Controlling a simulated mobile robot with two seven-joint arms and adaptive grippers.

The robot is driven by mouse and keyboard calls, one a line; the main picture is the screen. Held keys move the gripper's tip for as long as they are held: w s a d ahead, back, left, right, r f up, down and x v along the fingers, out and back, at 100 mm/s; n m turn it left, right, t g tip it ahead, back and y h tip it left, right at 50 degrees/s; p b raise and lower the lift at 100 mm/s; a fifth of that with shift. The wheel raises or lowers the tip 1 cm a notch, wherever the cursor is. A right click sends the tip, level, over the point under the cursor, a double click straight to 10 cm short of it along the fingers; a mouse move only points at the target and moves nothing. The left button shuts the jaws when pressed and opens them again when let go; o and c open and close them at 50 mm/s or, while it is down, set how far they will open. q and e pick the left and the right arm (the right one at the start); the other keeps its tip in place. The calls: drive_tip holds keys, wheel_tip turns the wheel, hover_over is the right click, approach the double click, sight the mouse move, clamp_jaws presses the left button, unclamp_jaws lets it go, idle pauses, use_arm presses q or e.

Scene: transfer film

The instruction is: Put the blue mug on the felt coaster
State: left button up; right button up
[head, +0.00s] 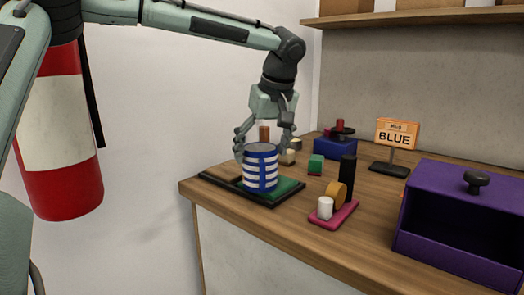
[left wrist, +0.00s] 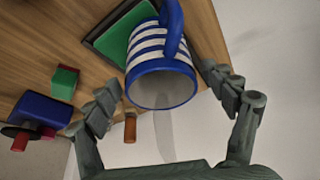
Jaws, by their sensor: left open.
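The blue mug (head: 260,168), with white bands, stands upright on the green felt coaster (head: 289,186), which is set in a dark tray at the counter's left end. In the left wrist view the mug (left wrist: 163,62) shows its open rim and blue handle, with part of the green felt (left wrist: 119,37) behind it. My left gripper (head: 264,147) is open just above and around the mug's top. In the left wrist view its fingers (left wrist: 168,92) are spread either side of the rim, with gaps visible. The mug hides part of the felt. My right gripper is not in view.
A pink tray (head: 333,217) with small pieces, a black cylinder (head: 348,176) and a green block (head: 316,164) stand to the right. A shelf hangs above.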

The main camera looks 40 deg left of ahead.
use_arm(q)
drive_tip(key=shift+r, duration=0.1)
drive_tip(key=v, duration=1.2)
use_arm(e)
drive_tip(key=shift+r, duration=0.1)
use_arm(q)
drive_tip(key=x, duration=1.2)
drive_tip(key=shift+f, duration=0.25)
drive_tip(key=r, duration=0.4)
drive_tip(key=shift+s+r, duration=0.25)
drive_tip(key=shift+r, duration=0.1)
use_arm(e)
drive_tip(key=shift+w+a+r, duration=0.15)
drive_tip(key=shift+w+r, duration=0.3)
